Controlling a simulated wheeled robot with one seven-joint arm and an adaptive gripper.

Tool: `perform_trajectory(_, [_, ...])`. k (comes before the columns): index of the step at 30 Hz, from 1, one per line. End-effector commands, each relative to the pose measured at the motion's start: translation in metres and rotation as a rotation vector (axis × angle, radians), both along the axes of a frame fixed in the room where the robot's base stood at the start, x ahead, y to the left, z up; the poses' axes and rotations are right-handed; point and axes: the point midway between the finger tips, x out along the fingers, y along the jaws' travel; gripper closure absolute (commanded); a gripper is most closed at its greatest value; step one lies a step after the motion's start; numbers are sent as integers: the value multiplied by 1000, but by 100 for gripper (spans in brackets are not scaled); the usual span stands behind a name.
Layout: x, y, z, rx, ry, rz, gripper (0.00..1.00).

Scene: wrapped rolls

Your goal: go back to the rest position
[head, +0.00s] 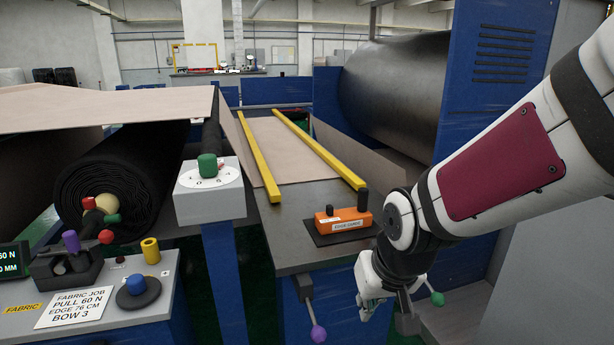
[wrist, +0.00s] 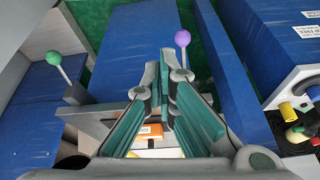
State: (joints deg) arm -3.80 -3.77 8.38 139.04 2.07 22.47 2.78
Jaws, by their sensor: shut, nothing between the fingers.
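My gripper (head: 369,300) hangs at the front right of the dark machine table, pointing down, beside the table's front edge in the head view. In the wrist view its teal-padded fingers (wrist: 168,82) are together with nothing between them. My white arm with a dark red panel reaches in from the right. An orange block (head: 343,219) with a label sits on a black pad on the table, left of my wrist. A bit of orange (wrist: 150,129) shows behind the fingers in the wrist view.
A purple-knobbed lever (head: 318,333) and a green-knobbed lever (head: 437,298) stand close to my gripper. Yellow rails (head: 318,149) run along the table. A control console (head: 95,300) and a grey dial box (head: 210,198) stand left. A large dark roller (head: 395,90) is behind.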

Motion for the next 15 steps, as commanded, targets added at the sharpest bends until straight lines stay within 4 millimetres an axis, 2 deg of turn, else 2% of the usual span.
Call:
perform_trajectory(1, [-17,-11,30,-9,-11,-14,100])
perform_trajectory(6, [-71,-40,90,-34,-8,-55,100])
perform_trajectory(12, [-143,-67,146,-46,0,-103,100])
perform_trajectory(15, [-174,-75,165,-47,5,-121,100])
